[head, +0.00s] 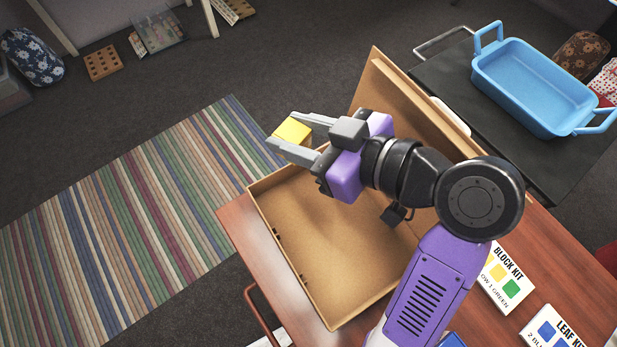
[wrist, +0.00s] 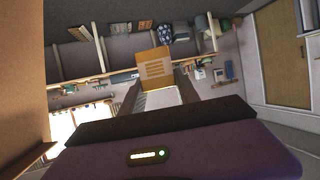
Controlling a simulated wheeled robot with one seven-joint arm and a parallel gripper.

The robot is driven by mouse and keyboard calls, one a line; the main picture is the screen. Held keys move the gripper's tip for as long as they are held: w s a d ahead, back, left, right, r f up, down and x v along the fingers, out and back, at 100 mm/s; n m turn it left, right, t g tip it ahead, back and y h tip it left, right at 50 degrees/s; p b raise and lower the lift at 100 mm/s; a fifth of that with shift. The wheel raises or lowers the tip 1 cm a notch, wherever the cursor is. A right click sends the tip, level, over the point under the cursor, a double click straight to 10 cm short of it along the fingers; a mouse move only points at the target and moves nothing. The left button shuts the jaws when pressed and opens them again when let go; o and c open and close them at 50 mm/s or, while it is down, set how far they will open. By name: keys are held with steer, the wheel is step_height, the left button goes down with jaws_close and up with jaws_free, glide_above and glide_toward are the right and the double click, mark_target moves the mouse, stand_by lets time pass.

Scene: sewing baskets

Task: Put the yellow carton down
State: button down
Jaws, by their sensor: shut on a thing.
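The yellow carton (head: 293,131) is between the fingertips of my gripper (head: 290,134), which is shut on it. In the head view the carton is held in the air, in front of the arm and near the far left corner of an open brown box. In the wrist view the carton (wrist: 156,68) shows as a yellow-orange face with pale stripes between the two fingers (wrist: 158,88). Its lower part is partly hidden by the gripper. I cannot tell its exact height above the box or table.
The open brown box (head: 322,285) with a raised lid (head: 385,84) lies on a wooden table (head: 243,226); its visible floor is bare. Cards (head: 507,277) lie to the right. A blue tray (head: 543,87) stands on a black surface behind. A striped rug (head: 120,220) covers floor at left.

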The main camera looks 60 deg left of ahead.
step_height(320, 180, down, 18)
steer(key=shift+r+b, duration=0.2)
steer(key=shift+b, duration=0.4)
steer(key=shift+f, duration=0.15)
steer(key=c, duration=1.2)
jaws_free()
steer(key=shift+o, duration=0.2)
steer(key=shift+d+r, duration=0.15)
steer(key=shift+r, duration=0.1)
steer(key=v, duration=0.7)
